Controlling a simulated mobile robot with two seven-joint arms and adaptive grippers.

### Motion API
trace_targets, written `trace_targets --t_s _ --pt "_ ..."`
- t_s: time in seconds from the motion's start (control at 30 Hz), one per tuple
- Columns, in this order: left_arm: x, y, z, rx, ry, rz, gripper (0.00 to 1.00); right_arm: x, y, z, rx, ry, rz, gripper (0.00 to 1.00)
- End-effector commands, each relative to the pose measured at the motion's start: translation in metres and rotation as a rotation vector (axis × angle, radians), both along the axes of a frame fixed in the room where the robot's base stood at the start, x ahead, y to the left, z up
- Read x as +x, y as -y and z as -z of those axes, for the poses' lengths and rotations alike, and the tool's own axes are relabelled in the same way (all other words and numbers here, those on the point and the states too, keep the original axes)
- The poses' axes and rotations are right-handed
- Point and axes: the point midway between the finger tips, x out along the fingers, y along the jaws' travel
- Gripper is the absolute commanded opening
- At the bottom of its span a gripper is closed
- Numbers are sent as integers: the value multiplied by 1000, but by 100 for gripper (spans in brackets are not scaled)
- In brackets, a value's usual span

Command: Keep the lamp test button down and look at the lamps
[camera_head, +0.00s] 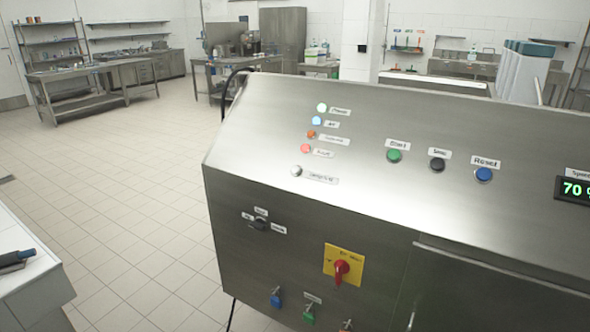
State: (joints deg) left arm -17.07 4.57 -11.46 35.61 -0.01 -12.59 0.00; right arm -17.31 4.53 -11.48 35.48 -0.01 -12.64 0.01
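The lamp test button (296,171) is a small pale round button on the sloped top of the steel control panel (370,200), with a label to its right. Above it is a column of lamps. The top lamp (322,107) shows bright green-white, and the one under it (317,121) shows bright light blue. The third lamp (311,134) is orange and the lowest lamp (305,148) is red-pink. Nothing covers the button or the lamps. Neither of my grippers is in view.
Green (394,156), black (437,164) and blue (484,174) buttons sit right of the lamps, with a green display (574,190) at the edge. A red rotary switch (341,270) on yellow is on the front. A white table (28,272) stands at lower left; tiled floor between is clear.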

Motion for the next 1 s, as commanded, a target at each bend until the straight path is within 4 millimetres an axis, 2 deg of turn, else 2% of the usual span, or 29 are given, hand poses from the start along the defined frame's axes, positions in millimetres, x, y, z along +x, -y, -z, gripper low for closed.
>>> trace_targets --t_s 0.03,0.07,1.0 --pt "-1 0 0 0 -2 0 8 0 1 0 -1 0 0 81" --pt "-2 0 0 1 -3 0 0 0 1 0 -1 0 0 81" --pt "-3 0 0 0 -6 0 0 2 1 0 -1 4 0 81"
